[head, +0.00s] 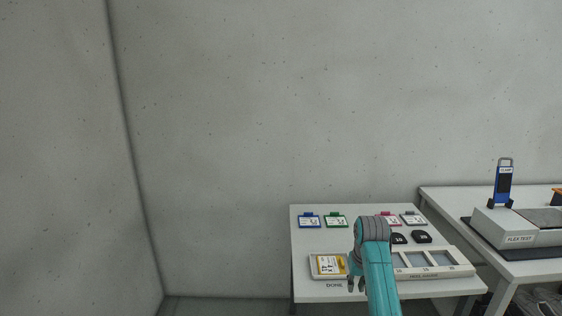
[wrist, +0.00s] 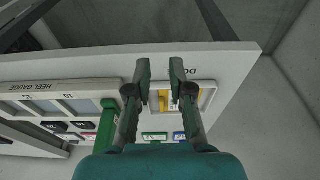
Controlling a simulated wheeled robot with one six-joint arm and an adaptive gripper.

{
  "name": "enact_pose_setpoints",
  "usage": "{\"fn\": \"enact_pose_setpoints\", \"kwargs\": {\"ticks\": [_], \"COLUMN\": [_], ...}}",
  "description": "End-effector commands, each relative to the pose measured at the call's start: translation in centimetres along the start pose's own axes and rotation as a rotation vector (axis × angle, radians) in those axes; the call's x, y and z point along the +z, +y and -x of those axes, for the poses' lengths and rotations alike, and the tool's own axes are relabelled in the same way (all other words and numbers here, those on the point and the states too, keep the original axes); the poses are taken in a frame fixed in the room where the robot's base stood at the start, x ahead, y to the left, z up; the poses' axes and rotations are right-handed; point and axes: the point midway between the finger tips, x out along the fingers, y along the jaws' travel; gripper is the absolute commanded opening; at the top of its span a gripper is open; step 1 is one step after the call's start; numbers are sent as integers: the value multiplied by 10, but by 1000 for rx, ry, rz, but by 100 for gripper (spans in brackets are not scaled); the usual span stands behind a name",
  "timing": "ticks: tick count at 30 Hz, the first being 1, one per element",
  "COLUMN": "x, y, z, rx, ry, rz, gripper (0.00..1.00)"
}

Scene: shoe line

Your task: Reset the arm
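My teal arm (head: 378,268) reaches over the white table, with its grey wrist joint at the top. My gripper (head: 356,286) points down near the table's front edge, beside the small tray marked DONE (head: 313,267). In the wrist view my gripper (wrist: 161,72) is open, its two dark green fingers apart with nothing held between them. The yellow and white card (head: 329,265) in the DONE tray shows behind and between the fingers in the wrist view (wrist: 165,101). I cannot tell the exact height of the fingertips above the table.
The table (head: 315,243) holds a blue card (head: 309,221), a green card (head: 335,221), other cards and black heel pieces (head: 422,237). The heel gauge frame (head: 455,270) lies right of my arm. A flex test machine (head: 515,232) stands on the right table. Left is bare wall.

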Motion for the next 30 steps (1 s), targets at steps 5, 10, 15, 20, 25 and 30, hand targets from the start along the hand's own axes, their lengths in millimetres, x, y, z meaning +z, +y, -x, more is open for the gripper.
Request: {"fn": "enact_pose_setpoints", "kwargs": {"ticks": [5, 10, 15, 20, 25, 30], "x": [21, 53, 95, 139, 189, 240], "y": [-2, -6, -9, -13, -17, -20], "z": [-38, -88, -135, -169, -196, -211], "rx": [2, 4, 7, 9, 11, 12], "ry": [37, 98, 175, 247, 322, 397], "rz": [0, 0, -1, -2, -2, -2], "gripper": [21, 21, 21, 21, 21, 21]}}
